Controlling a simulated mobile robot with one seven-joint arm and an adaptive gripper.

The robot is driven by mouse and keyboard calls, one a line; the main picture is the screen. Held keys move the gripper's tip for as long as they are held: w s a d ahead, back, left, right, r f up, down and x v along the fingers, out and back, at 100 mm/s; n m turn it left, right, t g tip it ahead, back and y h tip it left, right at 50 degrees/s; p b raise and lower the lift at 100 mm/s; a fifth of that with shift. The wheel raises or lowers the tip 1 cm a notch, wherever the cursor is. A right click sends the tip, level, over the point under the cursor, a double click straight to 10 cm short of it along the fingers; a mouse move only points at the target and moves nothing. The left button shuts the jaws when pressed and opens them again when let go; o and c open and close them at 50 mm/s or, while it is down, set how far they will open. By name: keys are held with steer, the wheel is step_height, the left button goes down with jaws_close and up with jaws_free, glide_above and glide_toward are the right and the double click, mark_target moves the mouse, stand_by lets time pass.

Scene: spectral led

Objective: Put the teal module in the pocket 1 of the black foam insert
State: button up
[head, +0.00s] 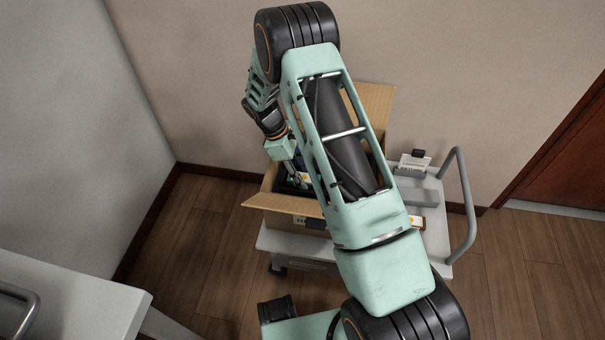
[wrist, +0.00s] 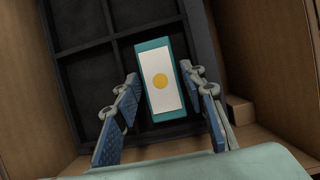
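The teal module (wrist: 160,80), with a white face and a yellow disc, sits between my fingers in the wrist view. My gripper (wrist: 159,73) has its fingers apart, one on each side of the module; a gap shows at the left and a narrower one at the right. The black foam insert (wrist: 62,82) lies below, with several dark, square pockets that look empty. The module covers part of its right side; I cannot tell whether it is inside a pocket or above it. In the head view, my gripper (head: 297,170) reaches into the box and my arm hides much of the insert.
An open cardboard box (head: 284,205) with raised flaps holds the insert; its walls are close around my gripper. It stands on a grey cart (head: 285,242) with a tubular handle (head: 468,205). A small device (head: 415,160) stands at the cart's back right. A white counter (head: 70,300) is at lower left.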

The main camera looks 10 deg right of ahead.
steer(key=shift+r, duration=0.1)
steer(key=p+v, duration=0.4)
steer(key=v, duration=0.8)
steer(key=shift+r, duration=0.1)
